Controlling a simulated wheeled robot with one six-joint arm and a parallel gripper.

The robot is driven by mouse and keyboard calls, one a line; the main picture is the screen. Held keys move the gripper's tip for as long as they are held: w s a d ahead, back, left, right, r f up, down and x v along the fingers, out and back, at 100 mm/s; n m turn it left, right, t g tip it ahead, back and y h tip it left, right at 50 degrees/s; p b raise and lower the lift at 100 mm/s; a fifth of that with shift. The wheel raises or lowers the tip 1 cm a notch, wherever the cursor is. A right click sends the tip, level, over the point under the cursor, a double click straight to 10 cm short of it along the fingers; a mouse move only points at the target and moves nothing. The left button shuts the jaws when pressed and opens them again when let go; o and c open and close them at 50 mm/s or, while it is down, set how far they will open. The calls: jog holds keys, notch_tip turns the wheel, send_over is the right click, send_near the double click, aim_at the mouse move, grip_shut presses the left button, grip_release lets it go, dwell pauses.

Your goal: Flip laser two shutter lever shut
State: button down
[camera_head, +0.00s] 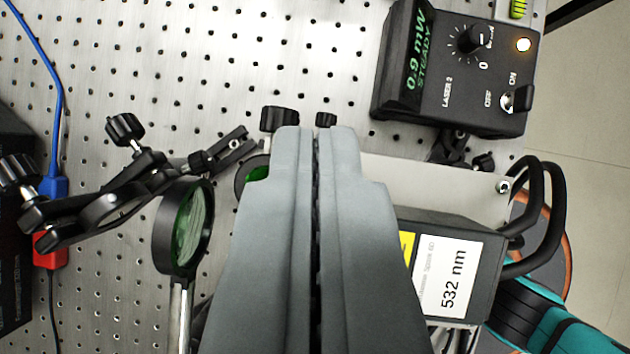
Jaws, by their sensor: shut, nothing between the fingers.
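My gripper (317,140) points up the middle of the picture, its two grey fingers closed together with only a thin seam between them. The laser head with the "532 nm" label (450,277) lies to the right of the fingers, partly covered by them. The black controller box marked "LASER 2" (420,125) stands at the upper right, with a green display reading "STEADY 6.0 mW". Its orange lamp is lit. I cannot make out a shutter lever; the fingers hide part of the laser head's front. A black knob (280,119) shows just beyond the fingertips.
A green round lens in a black mount (184,228) stands close left of the fingers. Black clamps and knobs (125,130) reach across the left. Black cables (540,210) loop at the laser's right end. The perforated bench top (240,50) is clear at the upper middle.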

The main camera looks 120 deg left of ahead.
jog(key=shift+r, duration=0.15)
jog(key=shift+r, duration=0.6)
jog(key=w+d, duration=0.3)
jog(key=v, duration=1)
jog(key=shift+s, duration=0.2)
jog(key=shift+f, duration=0.15)
